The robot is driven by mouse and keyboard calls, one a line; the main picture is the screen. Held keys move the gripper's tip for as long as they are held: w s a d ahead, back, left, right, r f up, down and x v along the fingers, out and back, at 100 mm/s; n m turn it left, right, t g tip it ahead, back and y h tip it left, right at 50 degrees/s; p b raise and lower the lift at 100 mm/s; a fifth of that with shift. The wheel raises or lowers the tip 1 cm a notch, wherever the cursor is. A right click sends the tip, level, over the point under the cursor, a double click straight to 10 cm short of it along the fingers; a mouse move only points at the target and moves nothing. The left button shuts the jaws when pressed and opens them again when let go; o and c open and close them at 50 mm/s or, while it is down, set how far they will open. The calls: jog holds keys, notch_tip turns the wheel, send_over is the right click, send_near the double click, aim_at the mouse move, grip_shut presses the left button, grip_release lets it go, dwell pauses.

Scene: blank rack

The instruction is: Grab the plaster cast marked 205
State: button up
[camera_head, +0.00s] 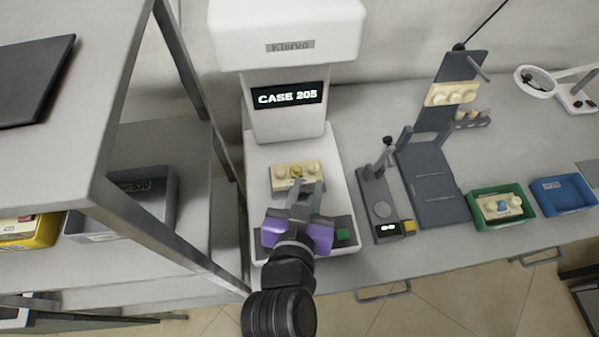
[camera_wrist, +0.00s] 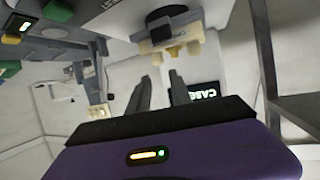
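A cream plaster cast (camera_head: 283,173) with rounded teeth, one of them yellow, sits on the bed of the white machine (camera_head: 257,158). The machine's screen (camera_head: 288,96) reads CASE 205; I can read no number on the cast itself. My gripper (camera_head: 307,187), with a purple body, is just in front of the cast, its fingertips close to the cast's near edge. In the wrist view the cast (camera_wrist: 186,36) appears beyond the fingers, upside down, and the gripper (camera_wrist: 160,76) is open with an empty gap. I cannot tell whether a fingertip touches the cast.
Another cast (camera_head: 451,93) is on the dark upright stand (camera_head: 431,116). A green bin (camera_head: 476,209) holds a cast with a blue tooth; a blue bin (camera_head: 563,194) is beside it. A small device (camera_head: 382,209) stands right of the machine. A shelf post (camera_head: 184,83) rises at left.

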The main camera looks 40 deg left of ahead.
aim_at(313, 167)
jog(key=shift+f+p+x, duration=0.2)
jog(key=shift+p+x, duration=0.55)
jog(key=shift+x, duration=3)
jog(key=shift+d, duration=0.15)
grip_shut()
